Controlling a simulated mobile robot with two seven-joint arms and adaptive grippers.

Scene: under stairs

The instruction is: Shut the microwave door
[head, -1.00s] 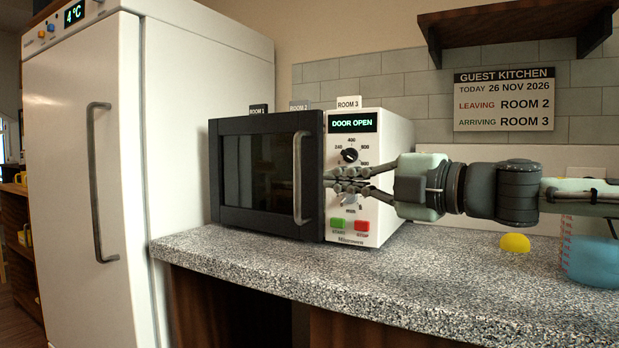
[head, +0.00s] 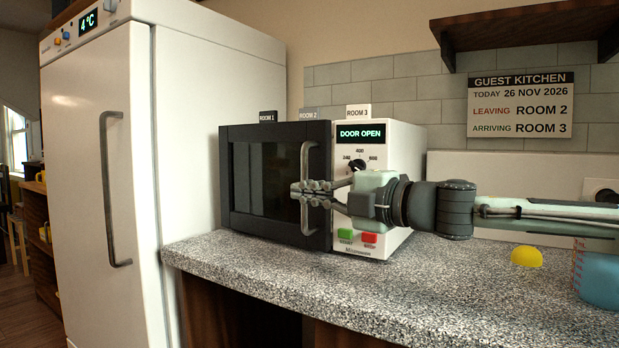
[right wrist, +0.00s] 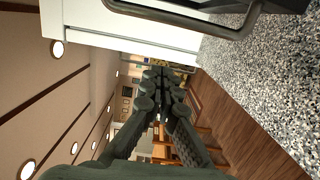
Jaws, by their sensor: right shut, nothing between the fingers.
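The white microwave (head: 403,150) stands on the counter with its panel reading "DOOR OPEN". Its dark door (head: 240,222) looks almost flush with the body; any gap is too small to make out. The vertical door handle (head: 307,232) is on the door's right side and also shows at the top of the right wrist view (right wrist: 232,33). My right gripper (head: 296,190) comes in from the right, in front of the panel, its shut, empty fingertips across the handle in the picture. I cannot tell whether they touch it. The fingers show shut in the right wrist view (right wrist: 160,85). My left gripper is out of view.
A tall white fridge (head: 95,190) stands left of the microwave. The speckled counter (head: 330,295) is clear in front. A yellow dome-shaped thing (head: 527,257) and a container of blue liquid (head: 600,280) are at the right. A wooden shelf (head: 530,30) hangs above.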

